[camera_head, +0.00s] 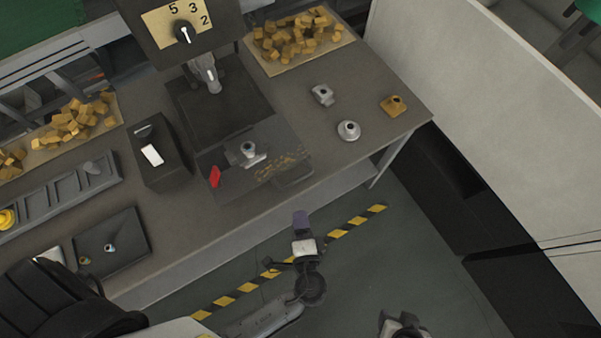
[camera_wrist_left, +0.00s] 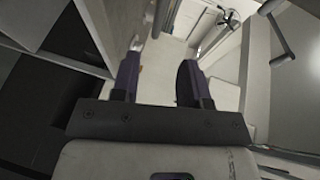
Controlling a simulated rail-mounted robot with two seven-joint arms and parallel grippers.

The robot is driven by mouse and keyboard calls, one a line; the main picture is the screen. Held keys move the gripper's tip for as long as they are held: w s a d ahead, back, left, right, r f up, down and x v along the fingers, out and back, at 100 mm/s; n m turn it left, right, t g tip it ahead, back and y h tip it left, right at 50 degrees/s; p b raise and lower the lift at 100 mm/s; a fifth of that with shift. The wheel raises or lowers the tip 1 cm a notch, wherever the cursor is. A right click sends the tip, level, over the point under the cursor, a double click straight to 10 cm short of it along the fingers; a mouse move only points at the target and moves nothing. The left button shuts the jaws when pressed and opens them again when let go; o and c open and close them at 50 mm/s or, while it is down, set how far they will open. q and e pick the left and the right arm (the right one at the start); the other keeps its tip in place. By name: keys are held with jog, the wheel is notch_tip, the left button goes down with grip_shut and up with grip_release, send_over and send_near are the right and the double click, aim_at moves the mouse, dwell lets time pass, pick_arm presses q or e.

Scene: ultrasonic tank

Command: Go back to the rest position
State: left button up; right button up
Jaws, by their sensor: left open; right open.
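My left gripper (camera_head: 301,218) hangs over the floor in front of the bench (camera_head: 222,246) in the head view, clear of the bench edge. In the left wrist view its two purple fingers (camera_wrist_left: 158,72) stand apart with nothing between them. My right gripper (camera_head: 400,322) is at the bottom edge of the head view, right of the left one and partly cut off. I see nothing held in it. No part on the bench touches either gripper.
Metal parts (camera_head: 349,130) and a brass part (camera_head: 393,105) lie on the bench's right end. A black box (camera_head: 160,155), a grey tray (camera_head: 60,195) and a machine with a dial (camera_head: 185,33) stand further left. A pale wall (camera_head: 470,100) rises at right. The floor (camera_head: 400,245) is open.

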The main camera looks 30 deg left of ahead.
pick_arm(q)
jog(key=shift+s, duration=0.1)
dwell(0.6)
jog(key=s+a+f+n+g+h, duration=0.1)
jog(key=s+f+n+g+h, duration=0.25)
jog(key=n+g, duration=0.2)
jog(key=s+a+r+n+g+h, duration=0.1)
jog(key=s+a+r+g+h, duration=0.15)
jog(key=a, duration=0.35)
jog(key=s+a+r+n+g+h, duration=0.1)
jog(key=s+a+r+h, duration=0.1)
jog(key=s+a+h, duration=0.3)
notch_tip(320, 180, up, 25)
jog(key=y+p, duration=0.1)
jog(key=p, duration=2.4)
jog(key=shift+w+a+y+p, duration=0.3)
jog(key=shift+a, duration=0.1)
